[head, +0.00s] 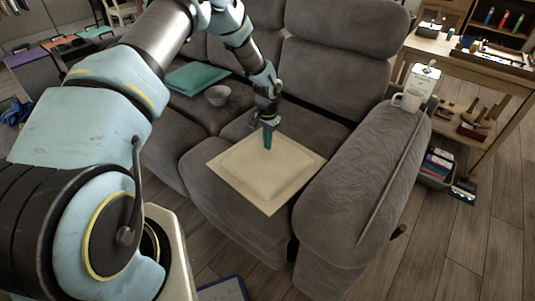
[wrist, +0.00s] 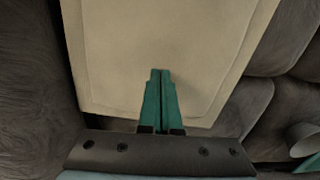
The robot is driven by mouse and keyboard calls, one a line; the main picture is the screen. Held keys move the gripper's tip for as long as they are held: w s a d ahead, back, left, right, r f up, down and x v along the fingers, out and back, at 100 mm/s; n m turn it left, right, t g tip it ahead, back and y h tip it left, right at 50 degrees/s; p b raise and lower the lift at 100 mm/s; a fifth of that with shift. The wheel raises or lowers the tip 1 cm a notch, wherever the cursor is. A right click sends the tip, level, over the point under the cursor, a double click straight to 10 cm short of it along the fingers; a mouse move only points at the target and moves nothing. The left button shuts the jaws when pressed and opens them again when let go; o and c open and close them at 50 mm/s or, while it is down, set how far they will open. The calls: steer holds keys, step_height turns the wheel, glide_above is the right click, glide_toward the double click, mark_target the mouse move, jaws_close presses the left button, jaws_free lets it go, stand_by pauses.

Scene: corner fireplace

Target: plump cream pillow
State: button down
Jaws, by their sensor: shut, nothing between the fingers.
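The cream pillow (head: 262,175) lies flat on the seat of the grey sofa, near its right armrest. It has a raised middle and a flat border. In the wrist view the pillow (wrist: 165,45) fills the upper middle. My gripper (head: 267,146) points down at the pillow's far edge in the head view. Its green fingers are together and empty. In the wrist view the fingertips (wrist: 160,72) overlap the pillow. I cannot tell whether they touch it.
A wooden desk (head: 480,60) stands right.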

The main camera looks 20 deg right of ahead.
steer(key=shift+f, duration=0.15)
steer(key=shift+f+b, duration=1.05)
steer(key=shift+f, duration=0.2)
steer(key=shift+w+a+r+p, duration=0.25)
steer(key=shift+w+a+r, duration=0.1)
steer(key=shift+w+r, duration=0.45)
steer(key=shift+w+a+r+p, duration=0.25)
steer(key=shift+w+a+r, duration=0.1)
steer(key=shift+w+r, duration=0.4)
steer(key=shift+w+f, duration=0.1)
steer(key=shift+f, duration=0.05)
steer(key=shift+f, duration=0.1)
